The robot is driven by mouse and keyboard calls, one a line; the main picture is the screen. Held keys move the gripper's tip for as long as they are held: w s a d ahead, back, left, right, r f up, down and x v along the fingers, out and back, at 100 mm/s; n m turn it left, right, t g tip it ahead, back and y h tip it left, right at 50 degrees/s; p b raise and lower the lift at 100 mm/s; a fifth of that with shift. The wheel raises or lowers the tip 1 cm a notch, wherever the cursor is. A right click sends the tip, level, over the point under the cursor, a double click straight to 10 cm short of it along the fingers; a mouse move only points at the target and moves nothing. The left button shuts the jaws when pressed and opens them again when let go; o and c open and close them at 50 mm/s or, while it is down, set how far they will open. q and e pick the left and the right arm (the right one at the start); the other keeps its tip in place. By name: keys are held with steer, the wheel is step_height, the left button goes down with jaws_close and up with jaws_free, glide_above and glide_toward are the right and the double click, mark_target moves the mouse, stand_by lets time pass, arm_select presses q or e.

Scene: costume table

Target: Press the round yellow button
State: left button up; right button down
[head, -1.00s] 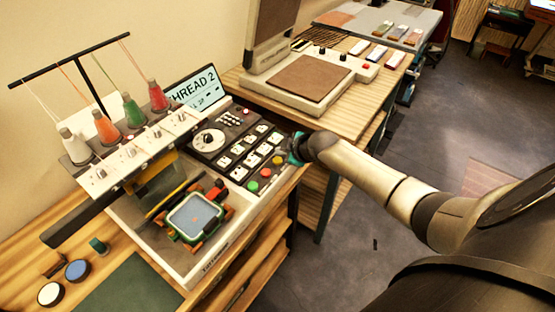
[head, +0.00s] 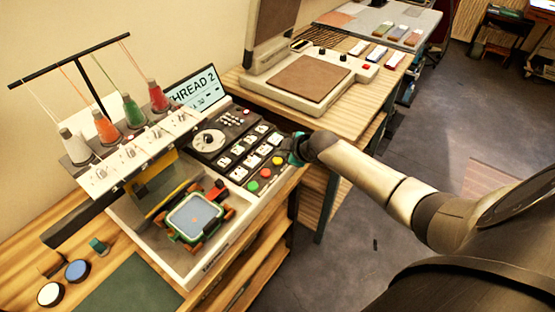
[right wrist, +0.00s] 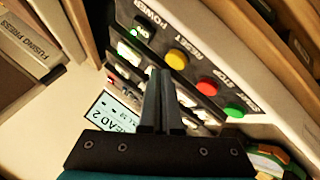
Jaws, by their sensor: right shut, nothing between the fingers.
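The round yellow button (head: 277,160) is on the control panel of the embroidery machine, at the end of a row with a red button (head: 265,172) and a green button (head: 253,186). The right wrist view shows the yellow button (right wrist: 177,59) uncovered, beside the "RESET" label. My right gripper (right wrist: 160,73) is shut and empty, its fingertips just to the side of the yellow button in that view; I cannot tell whether they touch the panel. In the head view my right gripper (head: 290,149) is at the panel's right edge, its fingertips hard to make out. My left gripper is not in view.
White keys (head: 251,159) and a dial (head: 209,140) fill the panel near the buttons. A screen (head: 195,88) reads "THREAD 2". A green-and-red hoop frame (head: 196,217) lies on the machine bed. A press (head: 310,80) stands on the table behind.

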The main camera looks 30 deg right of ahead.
mark_target(281, 162)
steer(key=shift+f, duration=0.1)
stand_by(0.5)
steer(key=shift+f+b, duration=0.3)
steer(key=shift+f+b, duration=0.3)
steer(key=shift+f, duration=0.15)
stand_by(0.5)
stand_by(0.3)
steer(key=shift+r+p, duration=0.85)
steer(key=shift+p, duration=0.05)
steer(key=shift+r, duration=0.1)
step_height(281, 162, up, 5)
steer(key=p, duration=0.5)
